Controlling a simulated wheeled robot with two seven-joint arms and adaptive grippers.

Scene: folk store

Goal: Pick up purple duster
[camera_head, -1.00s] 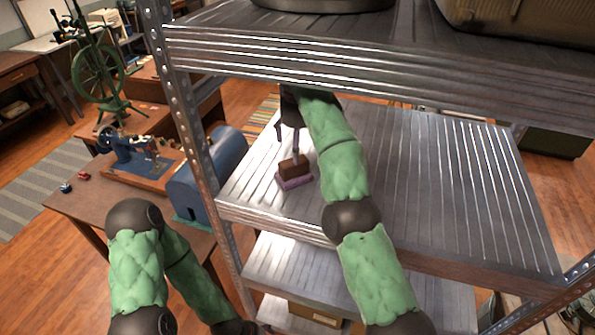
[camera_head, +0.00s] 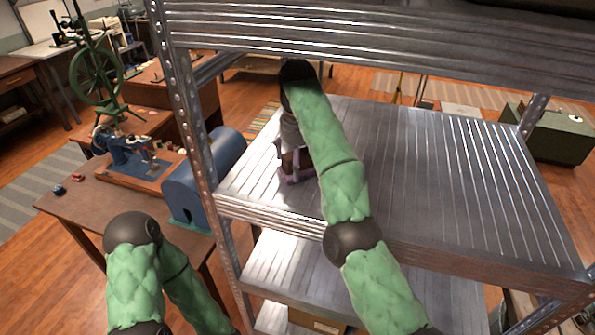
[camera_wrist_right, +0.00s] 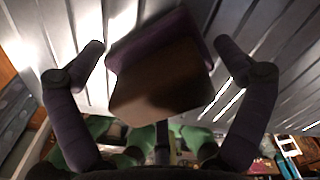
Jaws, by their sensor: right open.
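The purple duster (camera_head: 297,178) sits on the metal shelf (camera_head: 430,180), near its left front part. It has a brown block top and a purple base, and is partly hidden by my right gripper in the head view. In the right wrist view the duster (camera_wrist_right: 160,80) lies between the two dark fingers of my right gripper (camera_wrist_right: 160,47). The fingers are spread, with a visible gap on each side of the duster. In the head view the right gripper (camera_head: 290,155) is low over the duster. My left gripper is out of view; only its arm shows at lower left.
An upper shelf (camera_head: 370,35) is above my right arm, and a metal post (camera_head: 185,110) stands left of the duster. A blue case (camera_head: 205,175) and a sewing machine (camera_head: 130,150) are on a wooden table beyond the post. The shelf right of my arm is clear.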

